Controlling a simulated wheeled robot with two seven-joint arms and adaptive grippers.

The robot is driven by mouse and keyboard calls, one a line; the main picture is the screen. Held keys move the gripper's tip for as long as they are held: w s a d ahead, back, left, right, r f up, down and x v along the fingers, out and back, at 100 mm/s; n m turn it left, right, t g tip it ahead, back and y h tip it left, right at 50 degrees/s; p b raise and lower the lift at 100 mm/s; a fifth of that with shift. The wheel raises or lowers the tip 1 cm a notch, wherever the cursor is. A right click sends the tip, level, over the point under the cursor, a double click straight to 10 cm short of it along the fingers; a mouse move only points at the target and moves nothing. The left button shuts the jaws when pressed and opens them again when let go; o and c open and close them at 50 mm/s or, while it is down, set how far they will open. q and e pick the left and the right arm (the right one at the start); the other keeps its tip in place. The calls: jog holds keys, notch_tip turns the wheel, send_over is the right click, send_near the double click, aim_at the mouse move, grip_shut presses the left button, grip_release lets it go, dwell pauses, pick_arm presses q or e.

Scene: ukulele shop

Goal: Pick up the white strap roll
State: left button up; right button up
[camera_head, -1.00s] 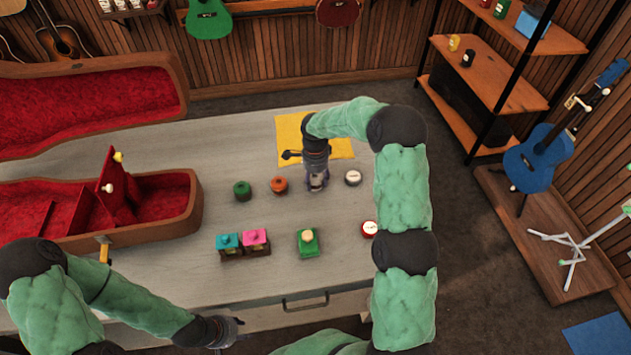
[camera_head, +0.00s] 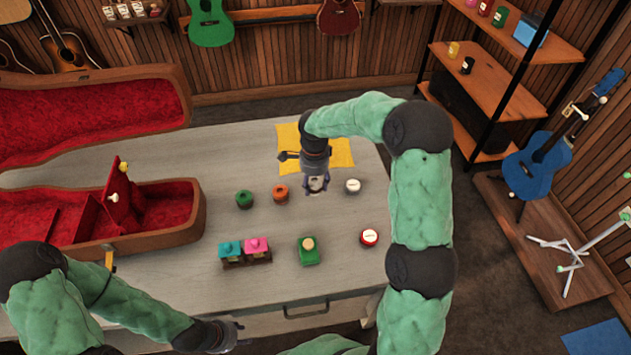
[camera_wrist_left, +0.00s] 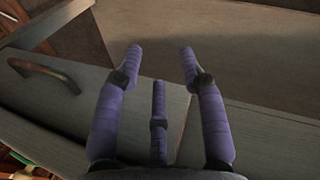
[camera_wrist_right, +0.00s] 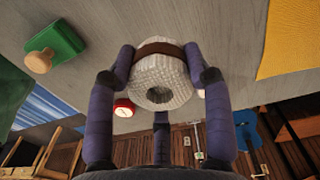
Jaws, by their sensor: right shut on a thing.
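The white strap roll (camera_wrist_right: 163,78) is woven, with a brown band around it and a hole in its end. My right gripper (camera_wrist_right: 160,75) is shut on it, with purple fingers on both sides. In the head view the roll (camera_head: 317,184) shows as a pale shape at the fingertips of my right gripper (camera_head: 316,186), over the right half of the table. I cannot tell how far it is above the table top. My left gripper (camera_head: 230,335) is at the table's front edge; in the left wrist view its fingers (camera_wrist_left: 160,65) are apart and empty.
On the grey table (camera_head: 230,150) stand a green roll (camera_head: 244,199), an orange roll (camera_head: 281,193), a white round tin (camera_head: 353,186), a red-and-white tin (camera_head: 369,237) and a green block with a knob (camera_head: 308,252). An open red-lined case (camera_head: 150,215) fills the left. A yellow cloth (camera_head: 340,152) lies behind.

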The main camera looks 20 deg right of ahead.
jog(key=s+a+r+p, duration=0.1)
jog(key=s+a+r, duration=0.3)
jog(key=s, duration=0.4)
jog(key=shift+a+r, duration=0.3)
jog(key=shift+a, duration=0.1)
